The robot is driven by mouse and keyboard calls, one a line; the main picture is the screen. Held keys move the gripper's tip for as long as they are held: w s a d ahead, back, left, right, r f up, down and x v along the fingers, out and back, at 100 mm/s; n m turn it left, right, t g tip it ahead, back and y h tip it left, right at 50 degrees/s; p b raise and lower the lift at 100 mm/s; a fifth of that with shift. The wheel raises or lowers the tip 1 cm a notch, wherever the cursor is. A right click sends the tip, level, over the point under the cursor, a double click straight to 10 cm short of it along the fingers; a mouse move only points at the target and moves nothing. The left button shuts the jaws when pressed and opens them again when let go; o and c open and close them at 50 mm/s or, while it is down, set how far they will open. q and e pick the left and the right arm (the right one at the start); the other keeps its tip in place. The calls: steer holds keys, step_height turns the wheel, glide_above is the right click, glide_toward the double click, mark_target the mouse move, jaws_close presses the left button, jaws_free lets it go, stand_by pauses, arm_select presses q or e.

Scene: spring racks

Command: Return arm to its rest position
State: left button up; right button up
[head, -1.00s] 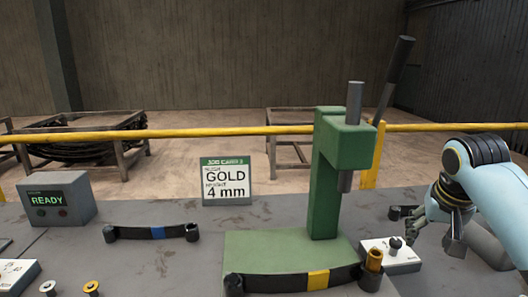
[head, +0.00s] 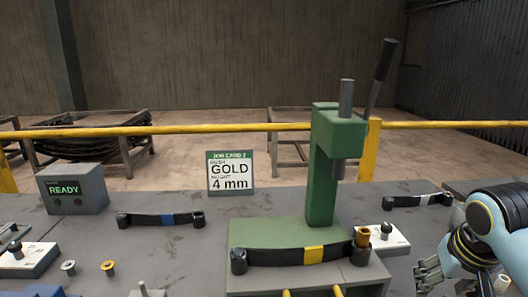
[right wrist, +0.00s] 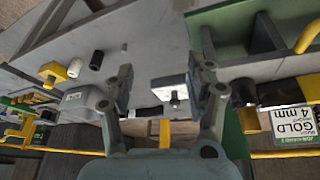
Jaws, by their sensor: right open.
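My right gripper (head: 432,275) is open and empty at the lower right of the head view, over the bench and nearer than the white block with a dark knob (head: 384,238). In the right wrist view its two fingers (right wrist: 165,75) stand wide apart, with that white block (right wrist: 172,88) showing between them in the picture. The green press (head: 322,170) stands left of the gripper, with a yellow-banded leaf spring (head: 285,256) across its base. A gold bush (head: 363,237) is at that spring's right end. My left gripper is not in view.
A white-banded spring (head: 407,201) lies at the back right, a blue-banded one (head: 150,220) at left. The job card (head: 230,173) reads GOLD 4 mm. The grey box (head: 72,189) reads READY. A yellow rail (head: 230,128) runs behind the bench.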

steer(key=s+a+r+n, duration=0.1)
steer(key=s+a+n, duration=0.1)
steer(key=s, duration=0.9)
steer(key=s+a+n, duration=0.2)
steer(key=s+a, duration=0.1)
steer(key=s, duration=0.9)
step_height(320, 180, down, 33)
steer(key=d+g+b, duration=0.2)
steer(key=d+b, duration=0.1)
steer(key=b, duration=0.5)
arm_select(q)
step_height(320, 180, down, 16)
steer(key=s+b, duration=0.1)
steer(key=b, duration=0.6)
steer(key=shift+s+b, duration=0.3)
steer(key=shift+b, duration=0.05)
arm_select(e)
steer(key=s+f, duration=1)
steer(key=f, duration=0.2)
steer(key=s+d+f+g, duration=0.1)
steer(key=s+f, duration=0.8)
steer(key=f, duration=0.4)
steer(key=shift+s+m+y, duration=0.35)
steer(key=shift+m+y, duration=0.05)
